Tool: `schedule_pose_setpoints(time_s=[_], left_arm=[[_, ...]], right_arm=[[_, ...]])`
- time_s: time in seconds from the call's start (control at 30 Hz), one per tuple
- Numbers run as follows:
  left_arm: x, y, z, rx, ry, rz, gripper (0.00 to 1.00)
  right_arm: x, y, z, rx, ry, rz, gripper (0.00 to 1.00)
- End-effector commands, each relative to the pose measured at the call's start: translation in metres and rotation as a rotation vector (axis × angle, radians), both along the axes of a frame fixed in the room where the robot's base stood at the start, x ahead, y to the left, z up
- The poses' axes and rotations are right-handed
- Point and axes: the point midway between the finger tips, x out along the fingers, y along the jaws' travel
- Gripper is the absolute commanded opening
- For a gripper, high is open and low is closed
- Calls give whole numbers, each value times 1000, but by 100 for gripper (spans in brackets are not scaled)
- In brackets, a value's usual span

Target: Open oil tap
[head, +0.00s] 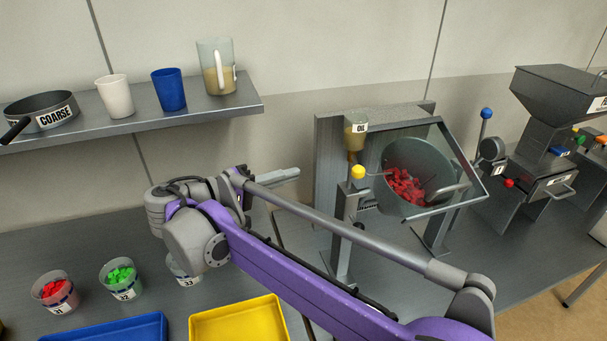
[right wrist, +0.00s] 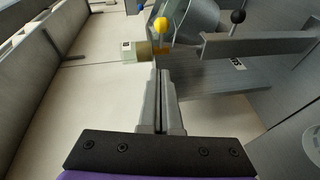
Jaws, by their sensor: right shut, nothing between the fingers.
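The oil cup (head: 356,138), labelled OIL, is mounted at the upper left of the hooded drum unit. The oil tap's yellow knob (head: 358,172) sits just below it. In the right wrist view the yellow knob (right wrist: 161,25) shows beyond the fingertips, with the oil cup (right wrist: 143,49) left of it. My right gripper (head: 296,173) is shut and empty, left of the knob and pointing toward it, with a gap between. Its closed fingers (right wrist: 160,74) also show in the right wrist view. My left gripper is not in view.
The drum (head: 420,172) holds red pieces under a tilted clear panel (head: 462,160). A shelf (head: 130,122) with a pan, cups and a jug is at upper left. Cups of coloured pieces and a yellow tray (head: 240,322) stand below. A grey hopper machine (head: 560,100) stands at right.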

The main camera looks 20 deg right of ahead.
Motion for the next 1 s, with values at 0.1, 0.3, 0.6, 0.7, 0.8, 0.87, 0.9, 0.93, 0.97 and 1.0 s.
schedule_pose_setpoints(time_s=[0.1, 0.3, 0.6, 0.7, 0.8, 0.87, 0.9, 0.93, 0.97, 1.0], left_arm=[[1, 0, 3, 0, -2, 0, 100], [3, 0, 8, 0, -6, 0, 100], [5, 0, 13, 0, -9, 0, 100], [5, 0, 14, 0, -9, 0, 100], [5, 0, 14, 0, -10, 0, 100], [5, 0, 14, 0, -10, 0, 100], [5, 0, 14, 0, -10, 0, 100], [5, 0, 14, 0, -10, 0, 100], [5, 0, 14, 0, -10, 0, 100], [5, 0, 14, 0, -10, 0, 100]], right_arm=[[4, -24, -2, -1, -1, -3, 0], [12, -67, -7, -2, -1, -3, 0], [-1, -107, -16, -2, 1, 0, 0], [-5, -112, -17, -2, 0, 2, 0], [-6, -114, -18, -2, 0, 2, 0], [-6, -114, -18, -2, 0, 2, 0], [-6, -114, -18, -2, 0, 2, 0], [-6, -114, -18, -2, 0, 2, 0], [-6, -114, -18, -2, 0, 2, 0], [-6, -114, -18, -2, 0, 2, 0]])
